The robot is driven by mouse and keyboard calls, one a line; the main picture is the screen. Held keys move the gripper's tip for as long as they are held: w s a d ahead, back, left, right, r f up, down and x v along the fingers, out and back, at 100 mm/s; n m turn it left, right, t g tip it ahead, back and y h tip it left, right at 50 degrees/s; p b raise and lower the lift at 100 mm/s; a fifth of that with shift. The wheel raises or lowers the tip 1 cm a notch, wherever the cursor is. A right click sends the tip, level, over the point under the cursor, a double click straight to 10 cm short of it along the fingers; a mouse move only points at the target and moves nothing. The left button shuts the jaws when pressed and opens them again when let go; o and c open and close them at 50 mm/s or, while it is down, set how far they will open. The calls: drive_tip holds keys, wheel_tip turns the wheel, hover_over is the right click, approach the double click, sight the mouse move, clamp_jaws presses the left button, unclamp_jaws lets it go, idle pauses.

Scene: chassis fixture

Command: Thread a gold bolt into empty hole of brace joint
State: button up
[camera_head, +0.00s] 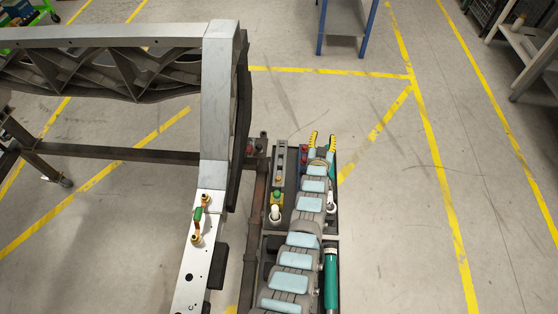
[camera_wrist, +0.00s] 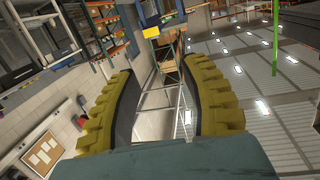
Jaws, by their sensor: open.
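The brace joint (camera_head: 213,110) is a pale grey metal upright and plate at the left of the head view. On its lower plate (camera_head: 207,262), two gold bolt-like pieces show, one upper (camera_head: 205,198) and one lower (camera_head: 196,238), with a small green part (camera_head: 198,214) between them. A dark round hole (camera_head: 188,277) shows further down the plate; its depth cannot be told. My gripper (camera_head: 322,138) is to the right of the brace, apart from it. In the wrist view its yellow ribbed fingers (camera_wrist: 168,108) are wide apart with nothing between them.
A dark equipment deck (camera_head: 280,165) with small coloured parts lies beside my arm. A dark rail (camera_head: 130,152) runs left from the chassis frame. A blue-legged table (camera_head: 345,18) stands at the back.

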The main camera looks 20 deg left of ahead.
sight(279, 178)
drive_tip(key=a+f+g, duration=0.1)
drive_tip(key=g, duration=0.1)
drive_tip(key=a+f+m+g+h, duration=0.1)
drive_tip(key=f+g, duration=0.1)
drive_tip(key=g, duration=0.1)
drive_tip(key=a+f+m+g+h, duration=0.1)
drive_tip(key=a+g, duration=0.1)
drive_tip(key=g, duration=0.1)
drive_tip(key=shift+w+f, duration=0.2)
drive_tip(key=s+a+r+m+g, duration=0.15)
drive_tip(key=s+a+g, duration=0.25)
drive_tip(key=s, duration=0.4)
drive_tip(key=s+a+r+m+g, duration=0.1)
drive_tip(key=s+a+r+g, duration=0.25)
drive_tip(key=s, duration=0.45)
drive_tip(key=shift+n+g+h, duration=0.3)
drive_tip(key=shift+n+g, duration=0.05)
drive_tip(key=shift+g, duration=0.1)
drive_tip(key=f+b, duration=0.1)
drive_tip(key=f, duration=0.1)
drive_tip(key=f+b, duration=0.4)
drive_tip(key=shift+w+d+f, duration=0.2)
drive_tip(key=shift+d+f, duration=0.05)
drive_tip(key=shift+d, duration=0.05)
drive_tip(key=shift+r, duration=0.1)
drive_tip(key=shift+f, duration=0.3)
drive_tip(key=shift+f+b, duration=0.85)
drive_tip(key=shift+f, duration=0.9)
drive_tip(key=shift+f+b, duration=0.3)
drive_tip(key=shift+f, duration=0.25)
